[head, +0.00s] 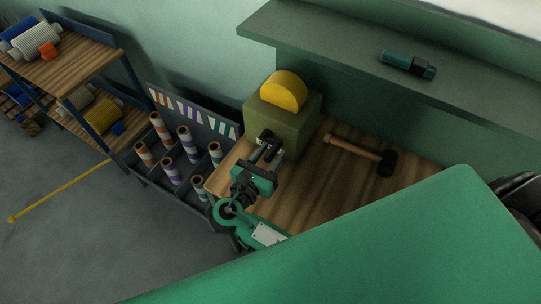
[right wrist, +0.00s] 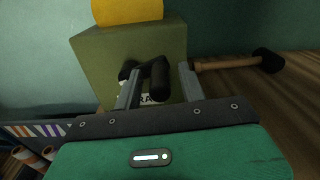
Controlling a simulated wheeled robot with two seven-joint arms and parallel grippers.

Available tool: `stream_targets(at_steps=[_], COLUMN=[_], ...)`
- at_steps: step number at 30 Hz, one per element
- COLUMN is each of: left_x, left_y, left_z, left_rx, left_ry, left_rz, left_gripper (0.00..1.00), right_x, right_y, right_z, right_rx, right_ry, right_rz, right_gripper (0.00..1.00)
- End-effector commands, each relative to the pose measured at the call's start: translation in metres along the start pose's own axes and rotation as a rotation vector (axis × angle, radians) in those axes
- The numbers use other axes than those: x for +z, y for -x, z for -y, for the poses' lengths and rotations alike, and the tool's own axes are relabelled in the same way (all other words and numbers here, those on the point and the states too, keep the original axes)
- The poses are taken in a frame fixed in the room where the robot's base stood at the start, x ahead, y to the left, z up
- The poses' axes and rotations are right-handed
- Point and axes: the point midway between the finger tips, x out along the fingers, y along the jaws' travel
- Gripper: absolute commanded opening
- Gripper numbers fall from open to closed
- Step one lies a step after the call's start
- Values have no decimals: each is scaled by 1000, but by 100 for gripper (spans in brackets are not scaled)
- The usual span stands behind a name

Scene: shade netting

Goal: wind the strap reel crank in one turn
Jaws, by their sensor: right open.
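The strap reel is an olive box (head: 292,127) with a yellow drum (head: 284,91) on top, standing on the wooden bench. Its black crank (head: 265,134) is on the front face. In the right wrist view the box (right wrist: 90,60) fills the upper middle, and the crank's black grip (right wrist: 160,80) points toward the camera. My right gripper (head: 266,151) is open at the box's front. In the right wrist view its fingers (right wrist: 159,86) stand on either side of the crank grip, with a gap visible. A white label is partly hidden behind crank and fingers. My left gripper is out of view.
A mallet (head: 360,153) lies on the bench (head: 317,190) right of the reel. A shelf (head: 330,48) above holds a teal and black tool (head: 408,64). A rack of striped rolls (head: 172,172) stands left of the bench. Wooden shelving (head: 72,66) is further left.

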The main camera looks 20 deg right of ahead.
Motion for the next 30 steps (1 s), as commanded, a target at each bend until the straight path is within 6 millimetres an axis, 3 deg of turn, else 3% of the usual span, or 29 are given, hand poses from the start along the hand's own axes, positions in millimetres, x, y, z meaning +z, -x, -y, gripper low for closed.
stream_targets(at_steps=[9, 15, 16, 30], left_x=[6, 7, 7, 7], left_y=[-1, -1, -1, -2], left_z=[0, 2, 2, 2], left_rx=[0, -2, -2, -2], left_ry=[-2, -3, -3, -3], left_rz=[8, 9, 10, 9], left_gripper=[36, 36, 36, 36], right_x=[0, 0, 0, -7], right_y=[-3, -3, -3, -2], right_z=[0, 0, 0, 2], right_rx=[0, 0, 0, 0], right_ry=[0, 0, 0, -119], right_rz=[0, 0, 0, -1], right_gripper=[41, 2, 0, 0])
